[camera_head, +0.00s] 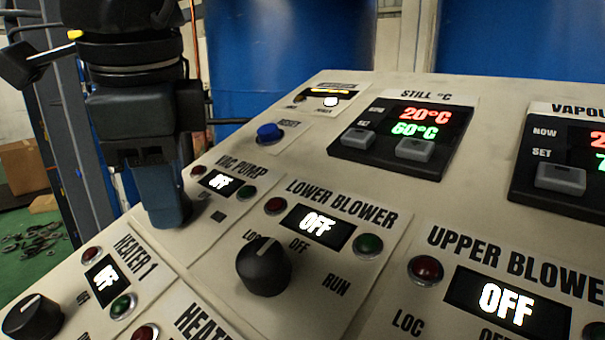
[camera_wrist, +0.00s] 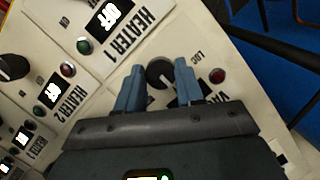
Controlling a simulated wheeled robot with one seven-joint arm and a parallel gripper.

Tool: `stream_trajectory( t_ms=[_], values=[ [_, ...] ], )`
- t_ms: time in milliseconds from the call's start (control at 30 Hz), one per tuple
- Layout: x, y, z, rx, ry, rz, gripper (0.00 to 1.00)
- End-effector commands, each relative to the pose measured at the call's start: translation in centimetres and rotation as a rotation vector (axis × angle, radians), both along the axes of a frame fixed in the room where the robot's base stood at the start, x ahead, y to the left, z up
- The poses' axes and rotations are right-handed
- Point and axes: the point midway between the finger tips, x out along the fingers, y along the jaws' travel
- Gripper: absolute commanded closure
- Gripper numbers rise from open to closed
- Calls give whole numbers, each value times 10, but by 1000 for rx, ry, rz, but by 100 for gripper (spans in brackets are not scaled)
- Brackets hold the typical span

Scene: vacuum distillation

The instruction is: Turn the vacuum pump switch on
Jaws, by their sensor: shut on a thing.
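The vacuum pump section of the panel shows in the head view, with a small display (camera_head: 220,181) reading OFF between a red light (camera_head: 198,171) and a green light (camera_head: 246,192). Its black switch knob (camera_wrist: 160,72) shows in the wrist view, between my two blue fingertips. My gripper (camera_head: 170,218) reaches down over the left part of this section in the head view and hides the knob there. It is shut on the knob, as the fingers sit on either side of it in the wrist view (camera_wrist: 160,76).
The lower blower knob (camera_head: 264,266) stands close to the right of my gripper. The heater 1 knob (camera_head: 33,317) is at the lower left. A blue reset button (camera_head: 269,132) and temperature displays (camera_head: 420,124) are farther up the panel. Blue drums (camera_head: 290,50) stand behind.

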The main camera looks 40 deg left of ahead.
Motion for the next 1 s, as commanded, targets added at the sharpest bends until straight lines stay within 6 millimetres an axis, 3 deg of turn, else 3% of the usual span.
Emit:
stream_trajectory(
  t_ms=[467,1000],
  values=[
    [0,-1,2,42,-8,-116,94],
    [-2,-2,-2,224,-24,-567,94]
  ],
)
